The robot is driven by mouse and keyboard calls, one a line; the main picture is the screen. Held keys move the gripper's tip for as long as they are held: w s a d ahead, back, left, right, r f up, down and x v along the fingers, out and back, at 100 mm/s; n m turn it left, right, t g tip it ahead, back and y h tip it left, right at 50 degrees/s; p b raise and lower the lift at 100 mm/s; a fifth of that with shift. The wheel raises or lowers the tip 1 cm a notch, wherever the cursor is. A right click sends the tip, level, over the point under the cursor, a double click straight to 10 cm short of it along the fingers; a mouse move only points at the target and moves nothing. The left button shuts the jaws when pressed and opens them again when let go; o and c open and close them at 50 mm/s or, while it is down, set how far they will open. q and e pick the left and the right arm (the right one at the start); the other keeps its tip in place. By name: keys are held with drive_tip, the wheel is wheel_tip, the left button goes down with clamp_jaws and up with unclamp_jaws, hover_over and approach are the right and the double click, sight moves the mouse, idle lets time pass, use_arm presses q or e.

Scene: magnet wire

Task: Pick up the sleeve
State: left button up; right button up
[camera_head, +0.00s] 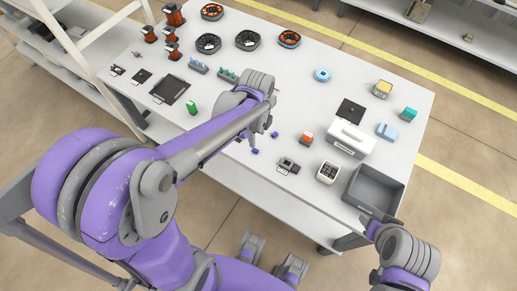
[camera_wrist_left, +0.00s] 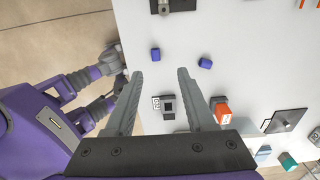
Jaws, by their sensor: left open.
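Small blue pieces lie on the white table, and I take one of them to be the sleeve; I cannot tell which. In the head view one blue piece (camera_head: 255,151) lies near the table's front edge and another blue piece (camera_head: 274,134) lies a little farther back. In the left wrist view two show beyond the fingertips, one blue piece (camera_wrist_left: 155,54) and a second blue piece (camera_wrist_left: 205,63). My left gripper (camera_wrist_left: 160,73) is open and empty above the table. In the head view its fingers are mostly hidden by my arm. My right gripper (camera_head: 372,228) is near the grey bin, its jaws unclear.
The grey bin (camera_head: 373,191) stands at the front right corner, with a white box (camera_head: 350,139) behind it. Spools (camera_head: 246,40) stand at the back. The table's middle is mostly clear.

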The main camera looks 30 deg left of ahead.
sight(255, 150)
use_arm(q)
drive_tip(key=f, duration=0.7)
drive_tip(key=shift+s+a+f+b, duration=0.2)
drive_tip(key=shift+s+f+b, duration=0.15)
drive_tip(key=shift+c, duration=0.3)
clamp_jaws()
